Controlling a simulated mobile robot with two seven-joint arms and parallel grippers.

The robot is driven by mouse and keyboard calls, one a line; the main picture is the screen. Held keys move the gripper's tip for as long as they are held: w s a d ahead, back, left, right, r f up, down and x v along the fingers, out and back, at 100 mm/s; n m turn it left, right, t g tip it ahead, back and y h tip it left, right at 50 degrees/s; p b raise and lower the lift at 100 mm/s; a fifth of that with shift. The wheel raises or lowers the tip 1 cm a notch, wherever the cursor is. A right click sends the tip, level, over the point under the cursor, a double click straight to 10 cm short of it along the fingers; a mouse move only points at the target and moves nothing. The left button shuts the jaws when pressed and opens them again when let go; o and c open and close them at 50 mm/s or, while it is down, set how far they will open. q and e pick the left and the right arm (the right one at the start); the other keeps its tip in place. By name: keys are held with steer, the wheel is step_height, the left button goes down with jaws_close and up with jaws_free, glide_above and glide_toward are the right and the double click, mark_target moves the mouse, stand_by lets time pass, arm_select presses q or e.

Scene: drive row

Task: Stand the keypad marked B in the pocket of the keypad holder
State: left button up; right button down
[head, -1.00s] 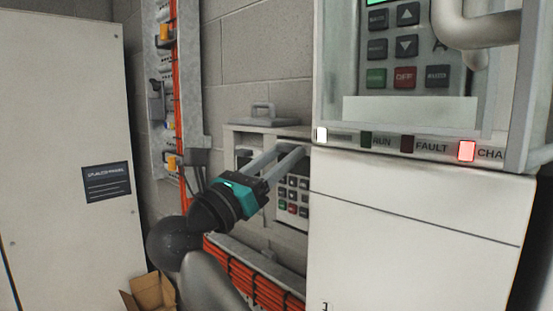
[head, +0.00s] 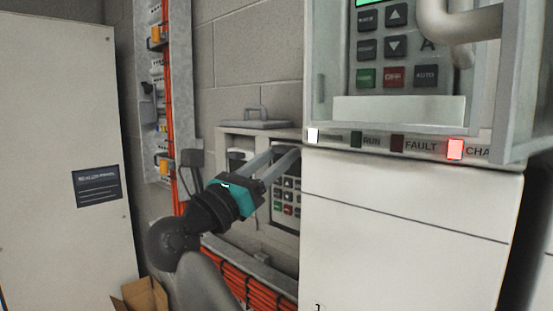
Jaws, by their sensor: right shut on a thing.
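My right gripper (head: 272,163) is shut on a grey keypad (head: 288,201) with dark, green and red buttons. The keypad is upright, its upper part lies behind the fingers, and the white cabinet edge cuts off its right side. No letter can be read on it. The keypad holder appears to be the grey box (head: 222,144) on the wall around and behind the fingers. Its pocket is largely hidden, and I cannot tell whether the keypad touches it. My left gripper is not in view.
A white drive cabinet (head: 400,210) stands close on the right. Its framed upper section holds another keypad (head: 395,50) marked A, with a pale pipe in front. Orange cables (head: 255,285) run below. A cardboard box (head: 143,297) and a white panel (head: 60,110) are at left.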

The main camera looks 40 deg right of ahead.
steer(key=shift+f, duration=0.1)
step_height(320, 180, down, 2)
steer(key=shift+f+b, duration=0.25)
steer(key=shift+b, duration=0.95)
steer(key=shift+c, duration=1.4)
jaws_free()
steer(key=shift+a, duration=0.1)
steer(key=b+v, duration=0.3)
steer(key=v, duration=1.2)
steer(key=shift+b, duration=0.4)
